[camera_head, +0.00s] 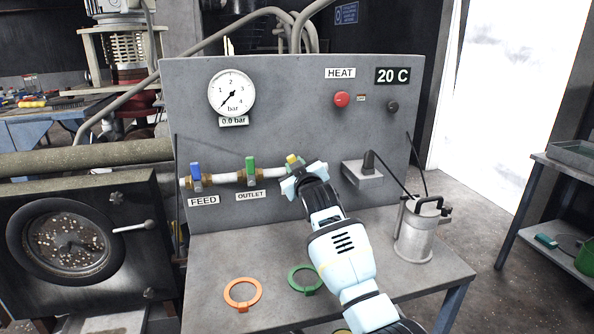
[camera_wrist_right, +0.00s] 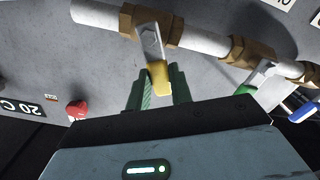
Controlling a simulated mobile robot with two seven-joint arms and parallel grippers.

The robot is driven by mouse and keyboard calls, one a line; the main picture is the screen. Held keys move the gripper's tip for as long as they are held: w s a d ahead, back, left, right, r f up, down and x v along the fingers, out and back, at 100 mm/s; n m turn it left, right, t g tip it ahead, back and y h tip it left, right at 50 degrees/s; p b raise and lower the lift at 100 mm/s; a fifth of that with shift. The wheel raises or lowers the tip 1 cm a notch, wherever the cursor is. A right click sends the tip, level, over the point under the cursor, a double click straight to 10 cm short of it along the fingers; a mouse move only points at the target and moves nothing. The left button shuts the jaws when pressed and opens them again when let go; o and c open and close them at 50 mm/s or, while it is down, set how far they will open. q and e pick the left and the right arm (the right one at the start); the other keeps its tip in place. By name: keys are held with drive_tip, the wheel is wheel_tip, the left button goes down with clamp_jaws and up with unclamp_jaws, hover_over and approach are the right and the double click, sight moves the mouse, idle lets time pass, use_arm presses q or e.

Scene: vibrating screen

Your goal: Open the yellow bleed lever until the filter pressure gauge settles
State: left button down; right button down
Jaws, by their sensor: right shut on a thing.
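The yellow bleed lever (camera_head: 292,159) is on the white pipe at the front of the grey panel, right of the green outlet lever (camera_head: 250,166). My right gripper (camera_head: 298,168) is at it. In the right wrist view, the yellow lever tip (camera_wrist_right: 159,78) sits between the fingers of my right gripper (camera_wrist_right: 158,88), which is shut on it. The lever's label is hidden behind my gripper. The pressure gauge (camera_head: 231,94) has a white dial, and the readout below it (camera_head: 233,121) says 0.0 bar. My left gripper is not in view.
The blue feed lever (camera_head: 196,173) is on the same pipe at the left. An orange ring (camera_head: 243,305) and a green ring (camera_head: 291,280) lie on the bench (camera_head: 215,275). A metal canister (camera_head: 419,235) stands at its right. A red HEAT knob (camera_head: 341,99) is above.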

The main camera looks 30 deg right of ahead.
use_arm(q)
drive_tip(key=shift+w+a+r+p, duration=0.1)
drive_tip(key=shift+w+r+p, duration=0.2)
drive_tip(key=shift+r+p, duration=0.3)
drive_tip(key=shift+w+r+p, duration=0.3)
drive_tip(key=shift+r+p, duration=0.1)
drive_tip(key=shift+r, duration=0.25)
use_arm(e)
drive_tip(key=m, duration=0.1)
drive_tip(key=d+m, duration=0.1)
drive_tip(key=m, duration=0.1)
drive_tip(key=d+m, duration=0.1)
drive_tip(key=m, duration=0.1)
drive_tip(key=shift+s+r, duration=0.25)
drive_tip(key=shift+r, duration=0.1)
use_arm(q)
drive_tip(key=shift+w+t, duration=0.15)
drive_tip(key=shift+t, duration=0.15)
use_arm(e)
drive_tip(key=shift+m, duration=0.3)
drive_tip(key=c, duration=1.2)
unclamp_jaws()
drive_tip(key=shift+f, duration=0.1)
drive_tip(key=shift+c, duration=0.2)
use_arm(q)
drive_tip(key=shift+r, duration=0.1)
